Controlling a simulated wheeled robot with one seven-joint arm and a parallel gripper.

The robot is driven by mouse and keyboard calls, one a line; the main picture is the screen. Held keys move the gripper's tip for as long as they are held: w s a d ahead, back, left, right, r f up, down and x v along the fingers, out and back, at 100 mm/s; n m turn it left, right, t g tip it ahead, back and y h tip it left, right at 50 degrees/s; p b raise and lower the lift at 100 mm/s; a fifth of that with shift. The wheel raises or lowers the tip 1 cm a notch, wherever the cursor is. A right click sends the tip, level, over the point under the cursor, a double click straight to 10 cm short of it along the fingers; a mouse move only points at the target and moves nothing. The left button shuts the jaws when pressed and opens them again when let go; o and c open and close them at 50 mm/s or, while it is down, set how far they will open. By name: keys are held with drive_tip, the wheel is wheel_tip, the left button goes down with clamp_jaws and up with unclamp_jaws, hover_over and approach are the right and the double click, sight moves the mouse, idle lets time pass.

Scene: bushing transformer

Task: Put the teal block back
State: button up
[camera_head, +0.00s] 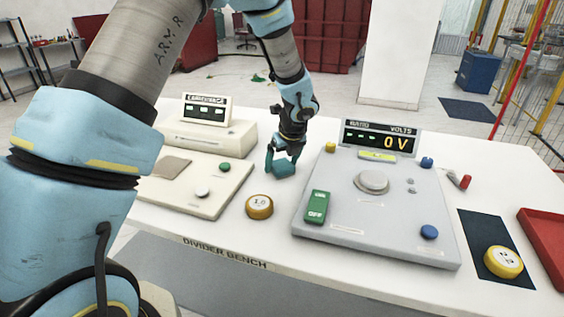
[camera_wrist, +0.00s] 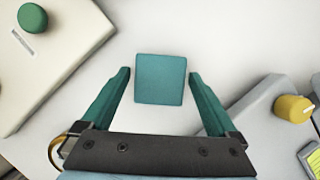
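The teal block (camera_wrist: 160,80) shows in the wrist view as a square face over the white table. My gripper (camera_wrist: 159,75) is open, with one teal finger on each side of the block. A narrow gap shows between the block and each finger. In the head view my gripper (camera_head: 283,163) points down, low over the table between the two instruments. There the block is hard to tell from the teal fingers. Whether the block rests on the table cannot be told.
A cream instrument (camera_head: 190,188) with a brown square patch (camera_head: 170,167) stands left. A grey volts console (camera_head: 375,235) reading 0 V stands right. A yellow-rimmed 1.0 disc (camera_head: 259,206) lies between them. Far right are a dark mat (camera_head: 480,228), a yellow disc (camera_head: 503,262) and a red tray (camera_head: 545,235).

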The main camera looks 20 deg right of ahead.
drive_tip(key=shift+o, duration=0.2)
drive_tip(key=shift+r, duration=0.25)
drive_tip(key=b+v, duration=0.1)
drive_tip(key=v, duration=1)
drive_tip(key=shift+s+r, duration=0.15)
drive_tip(key=shift+r, duration=0.25)
drive_tip(key=w+a+n+g, duration=0.2)
drive_tip(key=a+n, duration=1.2)
drive_tip(key=a, duration=0.4)
drive_tip(key=s+a+f+n, duration=0.1)
drive_tip(key=s+a+n, duration=0.3)
drive_tip(key=a+n, duration=0.5)
drive_tip(key=s+a+f+n+g, duration=0.1)
drive_tip(key=s+a+n, duration=0.3)
drive_tip(key=a+n, duration=0.6)
drive_tip(key=shift+f+n, duration=0.2)
drive_tip(key=shift+n, duration=0.6)
